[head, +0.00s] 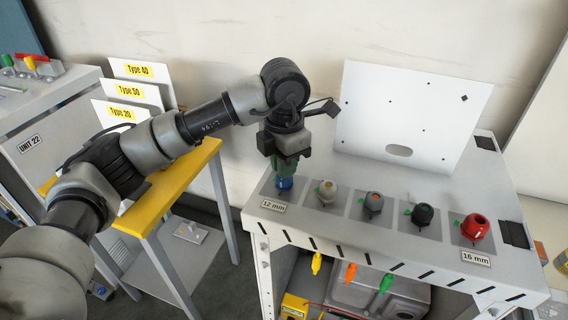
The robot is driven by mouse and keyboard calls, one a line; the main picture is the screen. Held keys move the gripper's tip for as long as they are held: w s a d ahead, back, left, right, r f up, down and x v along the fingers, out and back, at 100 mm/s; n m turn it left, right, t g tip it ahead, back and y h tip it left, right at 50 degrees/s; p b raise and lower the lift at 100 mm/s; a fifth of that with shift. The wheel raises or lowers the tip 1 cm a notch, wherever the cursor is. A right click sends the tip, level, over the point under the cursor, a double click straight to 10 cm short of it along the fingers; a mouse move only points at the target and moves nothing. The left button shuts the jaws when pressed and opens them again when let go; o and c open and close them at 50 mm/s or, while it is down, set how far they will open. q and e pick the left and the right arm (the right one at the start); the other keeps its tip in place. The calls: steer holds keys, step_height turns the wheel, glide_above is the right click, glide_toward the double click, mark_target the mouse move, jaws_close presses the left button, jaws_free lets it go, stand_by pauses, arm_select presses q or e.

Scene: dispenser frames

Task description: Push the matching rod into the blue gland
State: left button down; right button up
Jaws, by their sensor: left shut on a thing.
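The blue gland (285,184) stands at the left end of a row of glands on the white bench, behind the "12 mm" label. My left gripper (288,160) points down right over it and is shut. A dark green piece (291,169), which looks like the rod, shows between the gripper and the gland. I cannot tell how far it sits in the gland, as the fingers hide much of it. My right gripper is not in view.
A white panel (400,115) stands behind. Yellow, orange and green pieces hang below the front edge.

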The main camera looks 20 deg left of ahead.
arm_select(q)
steer(key=c, duration=1.6)
jaws_free()
steer(key=shift+f, duration=0.15)
steer(key=shift+c, duration=0.2)
steer(key=o, duration=0.5)
steer(key=shift+c, duration=0.2)
steer(key=shift+r, duration=0.2)
step_height(320, 180, up, 12)
steer(key=b, duration=0.2)
